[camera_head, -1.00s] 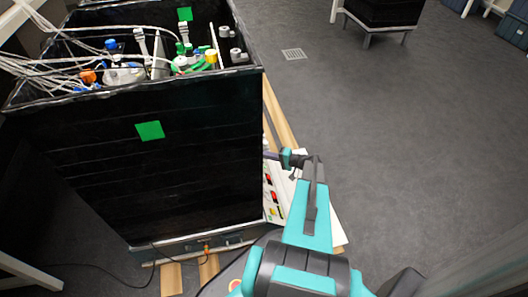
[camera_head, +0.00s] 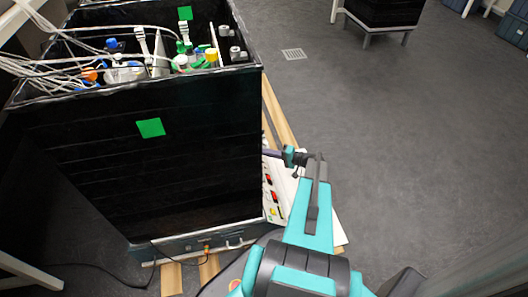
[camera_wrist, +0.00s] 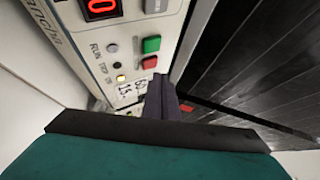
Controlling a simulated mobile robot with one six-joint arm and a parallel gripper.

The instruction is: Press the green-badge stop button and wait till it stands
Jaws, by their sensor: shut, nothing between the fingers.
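The black shaker box (camera_head: 150,175) carries a green badge (camera_head: 151,128) on its near side and another at its far inner wall. Its white control panel (camera_head: 283,178) faces right, partly hidden by my arm. In the wrist view the panel holds a green button (camera_wrist: 151,44) with a red button (camera_wrist: 150,62) below it. A red display (camera_wrist: 100,8) shows a 0, cut by the picture edge. My gripper (camera_wrist: 162,82) is shut and empty, its tips just below the red button in the picture. I cannot tell whether they touch the panel. It also shows in the head view (camera_head: 268,152).
Bottles, tubes and white cables (camera_head: 130,70) fill the open box top. Wooden slats (camera_head: 278,110) lie under the box. A yellow lamp (camera_wrist: 121,78) is lit on the panel. Open grey floor (camera_head: 400,150) lies to the right. Another black box (camera_head: 385,12) stands far back.

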